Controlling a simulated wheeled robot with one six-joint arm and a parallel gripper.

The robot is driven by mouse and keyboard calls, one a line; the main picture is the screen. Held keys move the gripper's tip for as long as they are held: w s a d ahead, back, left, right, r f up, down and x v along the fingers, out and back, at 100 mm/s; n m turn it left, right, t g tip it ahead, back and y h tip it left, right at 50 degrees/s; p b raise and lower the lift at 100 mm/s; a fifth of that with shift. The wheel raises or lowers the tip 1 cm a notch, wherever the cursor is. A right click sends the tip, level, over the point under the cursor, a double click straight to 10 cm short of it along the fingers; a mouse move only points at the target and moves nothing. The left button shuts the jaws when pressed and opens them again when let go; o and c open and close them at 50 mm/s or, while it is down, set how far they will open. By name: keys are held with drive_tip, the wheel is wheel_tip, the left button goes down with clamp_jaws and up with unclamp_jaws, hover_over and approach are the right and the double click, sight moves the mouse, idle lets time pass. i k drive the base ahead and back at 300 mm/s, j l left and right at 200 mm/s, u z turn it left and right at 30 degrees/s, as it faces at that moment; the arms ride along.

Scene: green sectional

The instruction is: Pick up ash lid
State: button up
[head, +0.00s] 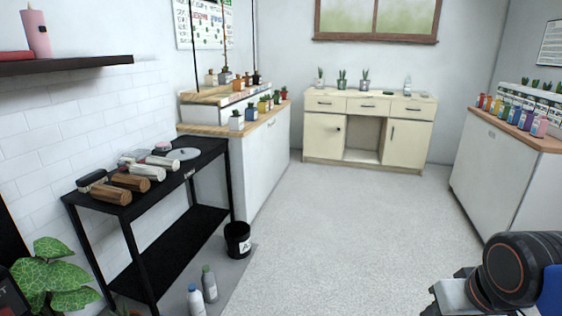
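A round grey lid-like disc (183,154) lies flat at the far right end of the black table (128,214) on the left. It has a small raised part on top and is the thing most like the ash lid. Only links of my arm show at the lower right; my gripper's fingers are not in view. Nothing of my arm is near the disc.
Brown rolls (110,194) and pale rolls (148,171) lie beside the disc. A black bin (238,240) and bottles (210,283) stand on the floor by the table. A white cabinet (262,158) adjoins the table. The middle floor (345,230) is clear.

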sight(185, 153)
drive_tip(key=i+z, duration=0.3)
drive_tip(key=i, duration=1.4)
drive_tip(key=i+u, duration=0.3)
drive_tip(key=i, duration=0.25)
drive_tip(key=i+l+u, duration=0.15)
drive_tip(key=i+u, duration=0.15)
drive_tip(key=i, duration=0.2)
drive_tip(key=i+u, duration=0.15)
drive_tip(key=u, duration=0.3)
drive_tip(key=i+u, duration=0.15)
drive_tip(key=u, duration=0.25)
drive_tip(key=i+u, duration=0.15)
drive_tip(key=u, duration=0.3)
drive_tip(key=i+l+u, duration=0.15)
drive_tip(key=u, duration=0.3)
